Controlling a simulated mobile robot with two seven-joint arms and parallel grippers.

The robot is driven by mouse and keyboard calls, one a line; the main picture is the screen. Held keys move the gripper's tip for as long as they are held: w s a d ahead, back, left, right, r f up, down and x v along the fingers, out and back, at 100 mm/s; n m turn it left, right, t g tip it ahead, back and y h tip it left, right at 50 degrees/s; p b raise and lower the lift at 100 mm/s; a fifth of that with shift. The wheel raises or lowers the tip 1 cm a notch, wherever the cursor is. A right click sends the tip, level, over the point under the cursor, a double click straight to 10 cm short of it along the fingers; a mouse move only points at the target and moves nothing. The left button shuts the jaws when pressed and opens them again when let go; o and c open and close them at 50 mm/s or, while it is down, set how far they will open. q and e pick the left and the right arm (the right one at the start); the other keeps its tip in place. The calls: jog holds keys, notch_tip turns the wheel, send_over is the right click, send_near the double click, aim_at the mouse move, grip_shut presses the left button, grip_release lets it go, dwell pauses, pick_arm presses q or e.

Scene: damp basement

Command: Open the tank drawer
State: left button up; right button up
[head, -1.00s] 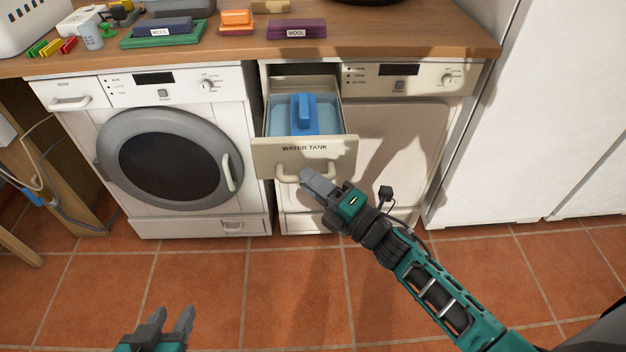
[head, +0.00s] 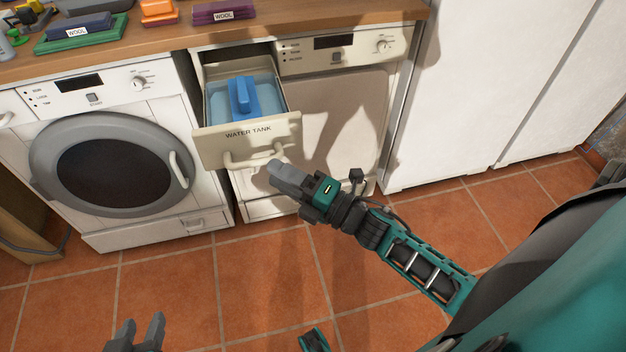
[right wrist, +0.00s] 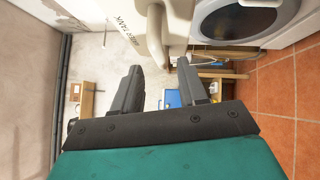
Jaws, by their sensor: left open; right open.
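The tank drawer (head: 247,141), labelled WATER TANK, is pulled out of the cream dryer (head: 335,125). A blue tank (head: 268,104) with a darker blue handle sits inside it. The drawer's handle (head: 250,158) is on its front. My right gripper (head: 278,172) is just below and right of the handle in the head view. In the right wrist view the right gripper's fingers (right wrist: 160,88) are apart with nothing between them, and the drawer front (right wrist: 127,20) is ahead. My left gripper (head: 140,335) is open and empty, low over the floor.
A washing machine (head: 112,160) with a round dark door stands left of the dryer. The wooden worktop (head: 300,27) above carries several coloured blocks and trays. A tall white cabinet (head: 445,90) stands to the right. The tiled floor (head: 190,290) in front is clear.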

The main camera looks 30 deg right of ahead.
pick_arm(q)
jog(key=shift+d+r, duration=0.1)
pick_arm(e)
jog(key=v, duration=0.8)
jog(key=shift+s, duration=0.2)
jog(key=shift+d+r, duration=0.1)
pick_arm(q)
jog(key=shift+y, duration=0.4)
jog(key=a+r+p, duration=0.1)
jog(key=p, duration=0.2)
jog(key=s+a+r+p, duration=0.1)
jog(key=r+p, duration=0.1)
jog(key=p, duration=0.1)
jog(key=a+r+p, duration=0.1)
jog(key=p, duration=0.2)
jog(key=shift+s+r, duration=0.25)
jog(key=shift+r, duration=0.1)
pick_arm(e)
jog(key=s+a+m+g+h, duration=0.2)
jog(key=m+g+h, duration=0.1)
jog(key=m, duration=0.8)
jog(key=s+a+f+m+g+h, duration=0.1)
jog(key=s+m+g+h, duration=0.2)
jog(key=m, duration=0.8)
jog(key=shift+a+f+m+h, duration=0.2)
jog(key=shift+a+m+h, duration=0.2)
jog(key=shift+h, duration=0.3)
pick_arm(q)
jog(key=shift+w+d+r, duration=0.1)
jog(key=shift+w, duration=0.05)
